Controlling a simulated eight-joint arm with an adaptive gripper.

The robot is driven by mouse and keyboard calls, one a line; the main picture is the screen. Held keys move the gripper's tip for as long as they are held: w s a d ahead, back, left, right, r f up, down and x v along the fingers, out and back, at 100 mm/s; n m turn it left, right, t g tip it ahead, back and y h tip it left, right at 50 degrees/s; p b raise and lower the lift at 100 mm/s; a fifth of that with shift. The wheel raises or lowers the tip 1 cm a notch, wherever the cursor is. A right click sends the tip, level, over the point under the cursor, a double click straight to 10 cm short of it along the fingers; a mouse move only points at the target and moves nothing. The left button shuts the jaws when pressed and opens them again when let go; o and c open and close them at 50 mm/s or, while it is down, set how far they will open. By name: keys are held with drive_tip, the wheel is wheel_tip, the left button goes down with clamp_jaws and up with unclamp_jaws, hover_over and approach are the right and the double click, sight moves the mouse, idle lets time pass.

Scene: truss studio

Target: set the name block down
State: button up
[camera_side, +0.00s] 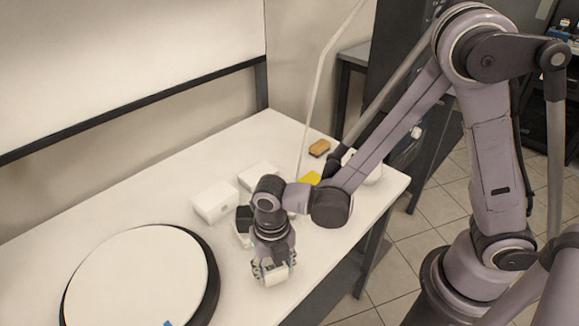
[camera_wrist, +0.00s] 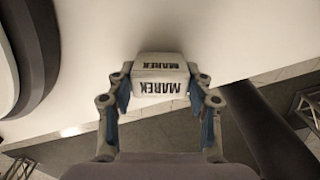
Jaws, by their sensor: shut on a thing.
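The name block (camera_wrist: 160,82) is a pale block marked "MAREK" in dark letters on two faces. In the wrist view it sits between the two fingers of my gripper (camera_wrist: 160,92), which is shut on it. In the side view my gripper (camera_side: 275,271) points down near the front edge of the white table (camera_side: 253,312), with part of the pale block (camera_side: 277,274) showing between its fingers. I cannot tell whether the block touches the table top.
A large white round turntable (camera_side: 140,275) with a dark rim is at the left. White boxes (camera_side: 215,202), a yellow item (camera_side: 311,178) and an orange-brown sponge-like block (camera_side: 319,148) lie behind my gripper. Bare table lies between the turntable and my gripper.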

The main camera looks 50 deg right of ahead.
sight(274, 266)
drive_tip(key=shift+f, duration=0.15)
drive_tip(key=o, duration=1.2)
wheel_tip(274, 266, up, 12)
drive_tip(key=shift+s+d+r+m+t, duration=0.3)
drive_tip(key=shift+d+r+m+t, duration=0.85)
drive_tip(key=shift+d+m, duration=3.05)
drive_tip(key=shift+s+d+r+m+t, duration=0.25)
drive_tip(key=shift+d+r+m+t, duration=1.45)
drive_tip(key=shift+m, duration=4.55)
drive_tip(key=shift+s+d+r+m+t, duration=0.3)
drive_tip(key=shift+d+r+m+t, duration=0.35)
drive_tip(key=shift+d+m, duration=3.8)
drive_tip(key=shift+a+f+m, duration=0.2)
drive_tip(key=shift+a+m, duration=0.6)
drive_tip(key=shift+a, duration=0.05)
